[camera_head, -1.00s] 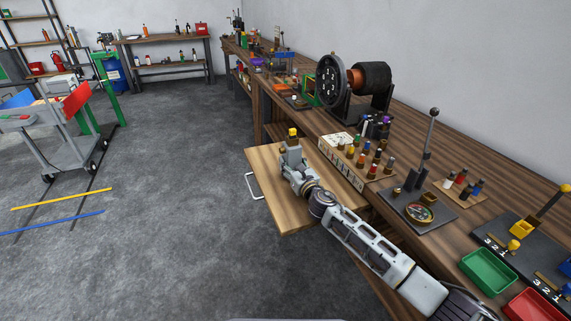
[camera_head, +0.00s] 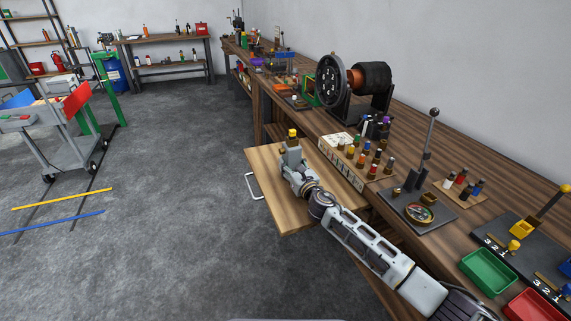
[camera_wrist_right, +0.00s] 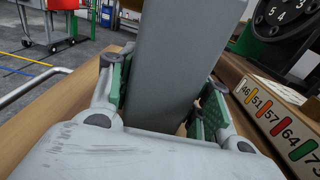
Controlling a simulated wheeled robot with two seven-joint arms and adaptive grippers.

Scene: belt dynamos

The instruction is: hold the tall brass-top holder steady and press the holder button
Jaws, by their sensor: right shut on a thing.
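The tall holder (camera_head: 291,155) is a grey block standing upright on a wooden pull-out board (camera_head: 270,200). It has a brass-coloured top and a yellow button (camera_head: 292,133) above it. My right gripper (camera_head: 293,170) is shut on the holder from the near side, below the top. In the right wrist view the grey holder (camera_wrist_right: 182,50) stands between the green-padded fingers of my right gripper (camera_wrist_right: 163,92). Its top and button are outside that view. My left gripper is not in view.
A numbered rack (camera_head: 342,166) of coloured pegs stands right of the holder. Behind it is a large black-and-copper dynamo (camera_head: 355,85). A lever with a gauge (camera_head: 419,212) and green (camera_head: 488,272) and red bins (camera_head: 535,305) lie further right. Open floor lies left.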

